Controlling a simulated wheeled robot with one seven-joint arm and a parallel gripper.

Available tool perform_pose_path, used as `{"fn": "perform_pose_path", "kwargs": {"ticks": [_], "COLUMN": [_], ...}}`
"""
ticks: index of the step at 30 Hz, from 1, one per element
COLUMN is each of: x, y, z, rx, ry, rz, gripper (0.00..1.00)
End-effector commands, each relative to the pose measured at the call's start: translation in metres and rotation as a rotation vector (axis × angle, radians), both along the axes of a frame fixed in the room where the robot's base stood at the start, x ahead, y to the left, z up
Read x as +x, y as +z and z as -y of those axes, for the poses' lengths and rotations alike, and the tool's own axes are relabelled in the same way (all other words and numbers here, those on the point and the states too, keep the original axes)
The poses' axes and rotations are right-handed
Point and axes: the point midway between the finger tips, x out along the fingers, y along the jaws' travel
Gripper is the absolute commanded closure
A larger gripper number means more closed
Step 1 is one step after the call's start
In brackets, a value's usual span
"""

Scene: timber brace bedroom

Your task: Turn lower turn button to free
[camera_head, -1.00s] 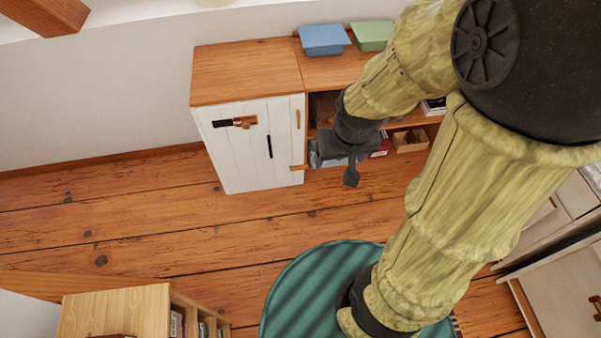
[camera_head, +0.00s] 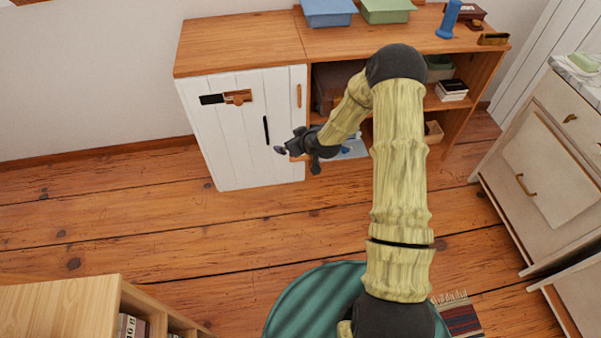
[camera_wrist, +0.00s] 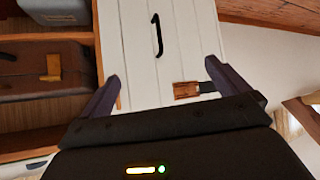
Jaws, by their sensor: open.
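The white plank door (camera_head: 235,145) of the wooden cabinet is closed. An upper wooden turn button (camera_head: 299,95) stands upright at its right edge; it also shows in the wrist view (camera_wrist: 118,101). The lower turn button is lower on that edge, largely hidden by my gripper in the head view and not clear in the wrist view. My gripper (camera_head: 297,160) is in front of the lower right part of the door. In the wrist view my gripper (camera_wrist: 162,72) has its fingers wide apart, with nothing between them. I cannot tell whether it touches the button.
A black door handle (camera_head: 266,130) and a wood-and-black latch (camera_head: 237,97) are on the door. Blue (camera_head: 328,12) and green (camera_head: 386,10) bins stand on top. The floor before the door is clear.

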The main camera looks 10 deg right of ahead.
Motion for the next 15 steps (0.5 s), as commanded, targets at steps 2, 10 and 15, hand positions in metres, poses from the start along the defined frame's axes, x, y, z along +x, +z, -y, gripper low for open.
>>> {"fn": "perform_pose_path", "kwargs": {"ticks": [2, 10, 15], "x": [0.012, 0.041, 0.046], "y": [-0.057, -0.179, -0.254], "z": [-0.003, -0.003, 0.010], "rx": [0.040, 0.150, 0.198], "ry": [-0.005, -0.071, -0.167], "rz": [0.055, 0.276, 0.417], "gripper": [0.00, 0.00, 0.00]}}
